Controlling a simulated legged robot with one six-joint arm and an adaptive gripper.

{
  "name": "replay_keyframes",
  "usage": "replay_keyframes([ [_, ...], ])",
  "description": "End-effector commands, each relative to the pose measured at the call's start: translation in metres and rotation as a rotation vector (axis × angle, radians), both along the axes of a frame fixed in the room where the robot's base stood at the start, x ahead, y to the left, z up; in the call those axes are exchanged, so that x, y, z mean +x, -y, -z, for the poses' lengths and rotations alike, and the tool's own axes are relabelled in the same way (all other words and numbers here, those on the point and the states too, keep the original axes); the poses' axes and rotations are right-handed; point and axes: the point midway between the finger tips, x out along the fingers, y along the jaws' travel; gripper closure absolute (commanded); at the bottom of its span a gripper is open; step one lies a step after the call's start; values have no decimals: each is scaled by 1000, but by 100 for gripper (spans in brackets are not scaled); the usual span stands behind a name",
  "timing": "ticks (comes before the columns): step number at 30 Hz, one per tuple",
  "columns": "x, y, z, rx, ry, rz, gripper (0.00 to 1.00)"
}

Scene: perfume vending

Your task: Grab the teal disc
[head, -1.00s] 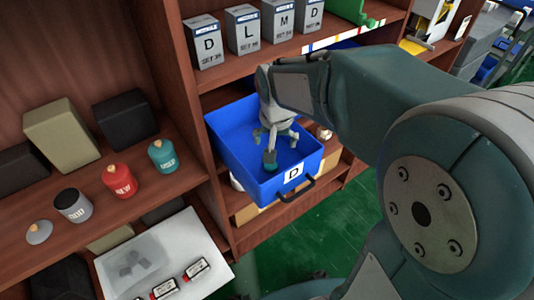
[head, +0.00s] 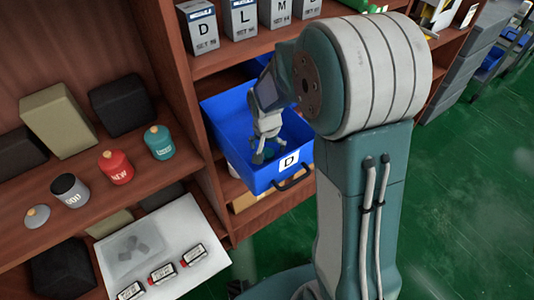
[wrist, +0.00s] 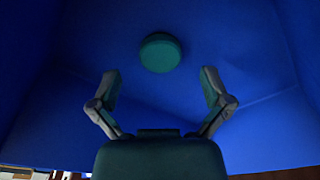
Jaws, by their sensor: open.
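The teal disc (wrist: 160,52) lies on the floor of the blue bin marked D (head: 227,112). In the wrist view it is round, dark teal and just beyond my fingertips, centred between them. My gripper (wrist: 160,73) is open, with one finger to each side and nothing between the pads. In the head view my gripper (head: 264,152) points down inside the bin near its front wall, and its fingers largely hide the disc there. I cannot tell the exact height of the fingertips above the bin floor.
The bin's walls surround my gripper, with a black handle (head: 294,180) in front. Boxes marked D (head: 202,30), L and M stand on the shelf above. Teal (head: 159,143), red (head: 116,167) and grey (head: 70,190) bottles stand on the left shelf. A white tray (head: 185,225) is below.

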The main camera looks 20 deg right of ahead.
Motion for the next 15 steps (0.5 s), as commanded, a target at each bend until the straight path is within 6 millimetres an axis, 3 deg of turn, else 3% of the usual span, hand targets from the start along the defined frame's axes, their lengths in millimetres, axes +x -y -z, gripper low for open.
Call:
replay_keyframes([
  [4, 2, -1, 19, -1, -1, -1, 2],
  [12, 2, -1, 22, -2, 1, -1, 2],
  [15, 2, 0, 22, -2, 1, -1, 36],
])
